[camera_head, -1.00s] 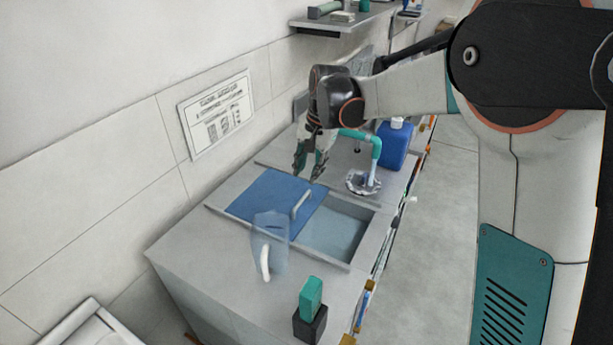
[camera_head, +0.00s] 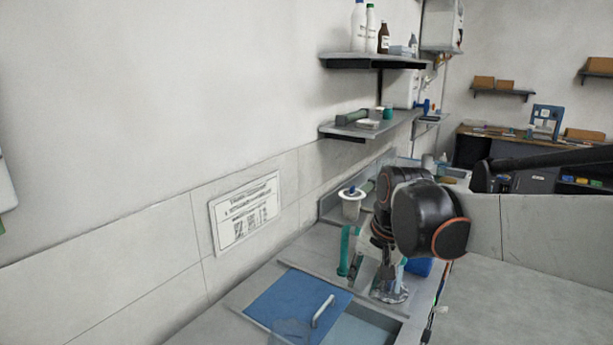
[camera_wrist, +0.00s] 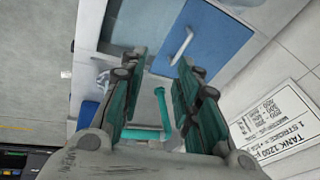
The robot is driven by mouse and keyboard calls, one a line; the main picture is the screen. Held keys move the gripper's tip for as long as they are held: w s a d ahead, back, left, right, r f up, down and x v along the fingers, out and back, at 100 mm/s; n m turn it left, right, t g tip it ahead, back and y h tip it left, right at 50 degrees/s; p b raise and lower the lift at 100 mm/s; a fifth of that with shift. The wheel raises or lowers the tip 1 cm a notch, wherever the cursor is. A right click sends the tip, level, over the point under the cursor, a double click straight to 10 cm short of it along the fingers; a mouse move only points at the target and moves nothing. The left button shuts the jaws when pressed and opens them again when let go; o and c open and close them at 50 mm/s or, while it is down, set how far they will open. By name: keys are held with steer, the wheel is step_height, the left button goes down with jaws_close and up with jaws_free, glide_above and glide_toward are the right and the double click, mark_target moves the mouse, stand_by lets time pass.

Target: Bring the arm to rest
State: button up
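My gripper (camera_wrist: 160,62) shows in the wrist view with its two teal-and-grey fingers spread apart and nothing between them. A teal tap (camera_wrist: 161,112) shows beyond the gap between the fingers. In the head view, my black wrist is above the right part of the sink counter, and the gripper hangs below it. Its fingertips are hard to make out there. The blue sink cover (camera_head: 285,297) with a pale handle lies on the counter to the lower left of my gripper. It also shows in the wrist view (camera_wrist: 215,40).
The open sink basin (camera_head: 362,331) is beside the cover. A clear jug (camera_head: 290,332) is cut off at the bottom edge. A blue container (camera_head: 419,267) is partly hidden behind my wrist. Wall shelves (camera_head: 375,62) with bottles are above. A sign (camera_head: 245,212) is on the wall.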

steer(key=s+d+f+n+t, duration=0.1)
steer(key=s+d+n+t, duration=0.1)
steer(key=s, duration=0.7)
steer(key=s+d+n+t+h, duration=0.1)
steer(key=s+d, duration=0.4)
steer(key=s, duration=0.5)
steer(key=shift+s+f+n+t, duration=0.3)
steer(key=shift+f+n+t, duration=0.1)
steer(key=shift+n, duration=0.3)
